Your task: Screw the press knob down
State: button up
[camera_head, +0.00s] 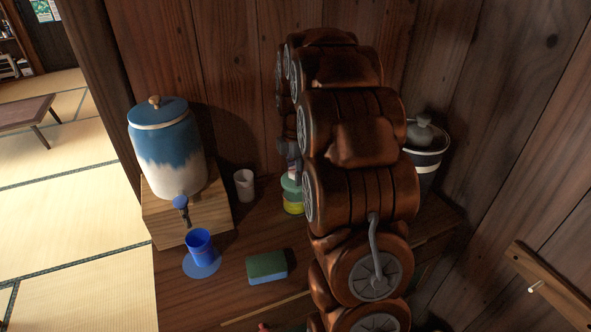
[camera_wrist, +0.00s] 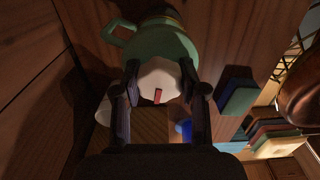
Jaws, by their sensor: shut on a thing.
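The press (camera_wrist: 158,40) is green with a loop handle on one side in the wrist view. Its round white knob (camera_wrist: 150,75) carries a red mark. My gripper (camera_wrist: 160,72) is shut on the knob, with one dark finger on each side of it. In the head view the press shows as a green top over a yellow-green body (camera_head: 293,204) on the wooden counter, partly hidden behind my arm. My gripper sits over it there, and the knob is mostly hidden. How far down the knob sits cannot be told.
On the counter (camera_head: 215,300) stand a blue and white dispenser (camera_head: 170,150) on a wooden block, a white cup (camera_head: 244,185), a blue cup (camera_head: 200,246) on a blue coaster, a green and blue sponge (camera_head: 267,267), and a lidded pot (camera_head: 426,150) behind my arm. Wood walls close in behind.

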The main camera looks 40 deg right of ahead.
jog(key=shift+s+a+f, duration=0.1)
jog(key=shift+s+f, duration=0.05)
jog(key=shift+f, duration=0.25)
jog(key=shift+f+m+b, duration=0.1)
jog(key=shift+m+b, duration=0.2)
jog(key=shift+m, duration=0.3)
jog(key=shift+o, duration=1.1)
jog(key=shift+f+m+b, duration=0.1)
jog(key=shift+m+b, duration=0.2)
jog(key=shift+m, duration=1.1)
jog(key=shift+o, duration=0.2)
jog(key=shift+m, duration=0.8)
jog(key=shift+r+m, duration=0.2)
jog(key=shift+m, duration=0.2)
jog(key=o, duration=0.6)
jog(key=shift+r, duration=0.1)
jog(key=shift+r, duration=0.15)
